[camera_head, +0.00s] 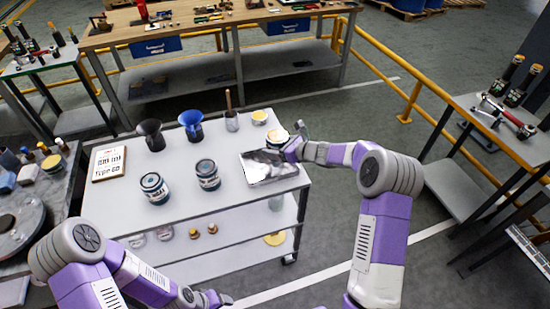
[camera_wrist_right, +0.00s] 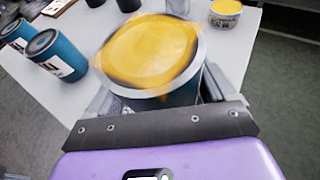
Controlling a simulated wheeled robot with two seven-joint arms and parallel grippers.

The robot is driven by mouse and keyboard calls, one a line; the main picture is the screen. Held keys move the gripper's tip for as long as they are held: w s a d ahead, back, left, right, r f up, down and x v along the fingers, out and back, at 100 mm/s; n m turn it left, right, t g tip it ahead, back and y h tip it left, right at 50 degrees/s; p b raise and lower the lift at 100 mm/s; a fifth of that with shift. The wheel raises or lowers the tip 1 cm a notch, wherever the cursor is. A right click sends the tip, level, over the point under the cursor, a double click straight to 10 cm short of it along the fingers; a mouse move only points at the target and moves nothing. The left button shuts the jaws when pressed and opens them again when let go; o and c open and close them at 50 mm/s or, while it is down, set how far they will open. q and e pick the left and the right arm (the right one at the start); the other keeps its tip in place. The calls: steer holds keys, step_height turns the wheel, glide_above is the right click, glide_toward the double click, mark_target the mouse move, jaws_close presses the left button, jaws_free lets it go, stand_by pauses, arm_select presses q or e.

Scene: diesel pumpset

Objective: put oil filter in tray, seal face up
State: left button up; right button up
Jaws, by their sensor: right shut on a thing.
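My right gripper (camera_head: 291,150) is shut on a round can-shaped filter (camera_head: 276,139) at the back right of the white cart, by the tray. In the right wrist view the filter (camera_wrist_right: 150,58) sits between the fingers (camera_wrist_right: 155,104), with a yellow round face in a grey rim towards the camera and a dark teal side. Whether that face is the seal face I cannot tell. The shallow metal tray (camera_head: 268,175) lies at the cart's right edge. Whether the filter touches it is unclear. My left gripper (camera_head: 212,298) is low in front of the cart, its jaws unclear.
Two teal labelled cans (camera_head: 154,188) (camera_head: 207,175) stand left of the tray. Behind are a black funnel (camera_head: 150,134), a blue funnel (camera_head: 191,124), a cup with a handle (camera_head: 232,121) and a yellow-topped tin (camera_head: 259,117). The cart's front middle is clear.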

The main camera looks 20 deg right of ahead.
steer(key=shift+w+f+b, duration=0.1)
steer(key=shift+f+b, duration=0.3)
steer(key=shift+f, duration=1.9)
steer(key=o, duration=1.2)
steer(key=shift+f, duration=0.2)
steer(key=shift+r, duration=0.25)
steer(key=p+v, duration=0.1)
steer(key=v, duration=1.1)
steer(key=shift+f, duration=0.1)
